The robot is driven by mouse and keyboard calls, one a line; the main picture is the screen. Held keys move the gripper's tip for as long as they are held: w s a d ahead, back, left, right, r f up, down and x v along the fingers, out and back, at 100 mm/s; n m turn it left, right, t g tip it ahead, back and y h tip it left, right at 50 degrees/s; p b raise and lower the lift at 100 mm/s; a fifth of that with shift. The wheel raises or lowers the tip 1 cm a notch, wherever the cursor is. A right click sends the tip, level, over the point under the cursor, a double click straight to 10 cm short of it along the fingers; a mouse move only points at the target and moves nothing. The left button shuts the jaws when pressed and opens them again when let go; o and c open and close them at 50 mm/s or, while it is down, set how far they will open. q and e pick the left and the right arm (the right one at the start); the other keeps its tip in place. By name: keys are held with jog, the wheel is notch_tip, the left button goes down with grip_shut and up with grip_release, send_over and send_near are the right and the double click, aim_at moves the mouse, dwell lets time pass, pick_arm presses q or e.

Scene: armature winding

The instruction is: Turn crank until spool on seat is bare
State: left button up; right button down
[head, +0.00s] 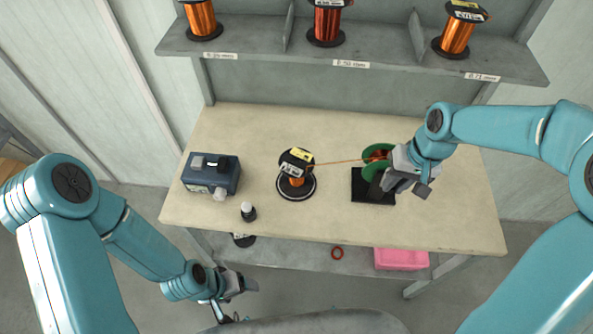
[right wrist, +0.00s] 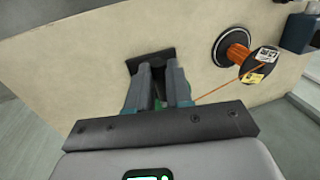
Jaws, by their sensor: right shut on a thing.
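A spool (head: 297,181) with a black flange and labels sits upright on a round dark seat (head: 283,190); copper wire still shows on its core. In the right wrist view the spool (right wrist: 236,50) also shows orange copper. A copper wire (head: 335,162) runs from it to the green winder (head: 375,168), which stands on a black base (head: 372,195). My right gripper (head: 392,184) is at the winder's right side, shut on the crank, which is mostly hidden by the fingers. My left gripper (head: 238,284) hangs in front of the table, lower left; its fingers are unclear.
Full spools stand on the shelf (head: 255,50) behind. A pink bin (head: 402,259) and red ring (head: 337,253) lie below. The table's right front is clear.

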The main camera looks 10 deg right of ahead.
jog(key=d+f+b, duration=0.1)
jog(key=f+b, duration=0.1)
jog(key=f, duration=0.1)
jog(key=d+f+b, duration=0.1)
jog(key=f+b, duration=0.1)
jog(key=f, duration=0.2)
jog(key=s+d+f+b, duration=0.1)
jog(key=d+f+b, duration=0.1)
jog(key=f+b, duration=0.1)
jog(key=shift+f, duration=0.6)
jog(key=a, duration=0.1)
jog(key=a+b, duration=0.1)
jog(key=a+f, duration=0.1)
jog(key=shift+w+a, duration=0.2)
jog(key=shift+w, duration=0.2)
jog(key=shift+a+r, duration=0.1)
jog(key=shift+a, duration=0.2)
jog(key=c, duration=0.9)
grip_release()
jog(key=shift+w, duration=0.1)
jog(key=shift+c, duration=0.2)
jog(key=shift+r, duration=0.1)
